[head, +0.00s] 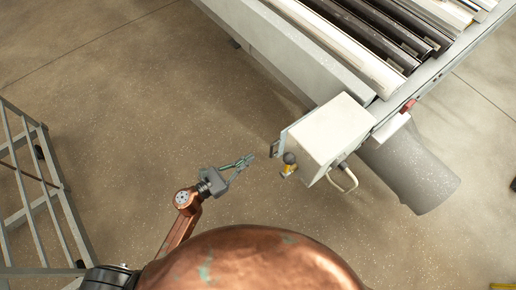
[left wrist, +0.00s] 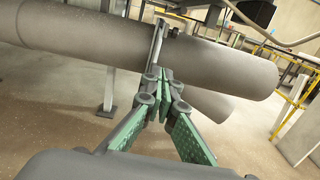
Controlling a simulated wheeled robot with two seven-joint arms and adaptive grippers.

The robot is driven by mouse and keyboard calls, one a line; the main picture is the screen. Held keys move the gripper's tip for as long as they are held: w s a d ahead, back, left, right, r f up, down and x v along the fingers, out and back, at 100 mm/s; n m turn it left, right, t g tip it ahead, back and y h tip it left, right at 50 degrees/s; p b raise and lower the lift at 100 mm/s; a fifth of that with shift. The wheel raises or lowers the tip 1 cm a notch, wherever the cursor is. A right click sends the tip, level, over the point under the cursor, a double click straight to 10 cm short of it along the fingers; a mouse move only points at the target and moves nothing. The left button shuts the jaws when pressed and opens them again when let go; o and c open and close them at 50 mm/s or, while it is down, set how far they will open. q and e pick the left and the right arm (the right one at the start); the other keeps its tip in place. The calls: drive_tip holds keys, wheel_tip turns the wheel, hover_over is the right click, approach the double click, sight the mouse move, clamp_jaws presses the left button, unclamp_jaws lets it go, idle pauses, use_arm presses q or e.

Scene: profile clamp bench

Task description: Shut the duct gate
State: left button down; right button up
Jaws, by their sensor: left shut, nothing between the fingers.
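My left gripper (head: 246,160) is shut and empty, with green pads, over the floor left of a white box at the bench corner. Its fingers also show in the left wrist view (left wrist: 163,82). A small dark handle (head: 274,149) on a thin plate sticks out from the box's left side, a short gap right of the fingertips; it looks like the duct gate's pull. In the left wrist view a thin grey upright plate (left wrist: 156,45) stands behind the fingertips, against a big grey duct (left wrist: 215,65). I cannot tell whether fingers and plate touch. My right gripper is not in view.
The white box (head: 330,130) has a dark knob (head: 290,158) with a yellow part and a looped handle (head: 345,180). The grey duct (head: 410,170) lies right of it. The roller bench (head: 300,50) is behind. A metal rack (head: 40,190) stands left; the floor between is clear.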

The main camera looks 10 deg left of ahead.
sight(281, 136)
use_arm(q)
drive_tip(key=b+x, duration=0.1)
drive_tip(key=x, duration=1.2)
drive_tip(key=shift+f, duration=0.1)
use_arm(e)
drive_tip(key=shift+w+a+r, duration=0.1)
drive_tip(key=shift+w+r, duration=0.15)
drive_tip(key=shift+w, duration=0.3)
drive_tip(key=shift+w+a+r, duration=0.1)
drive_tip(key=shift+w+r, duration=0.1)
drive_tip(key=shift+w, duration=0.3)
use_arm(q)
drive_tip(key=shift+w, duration=0.1)
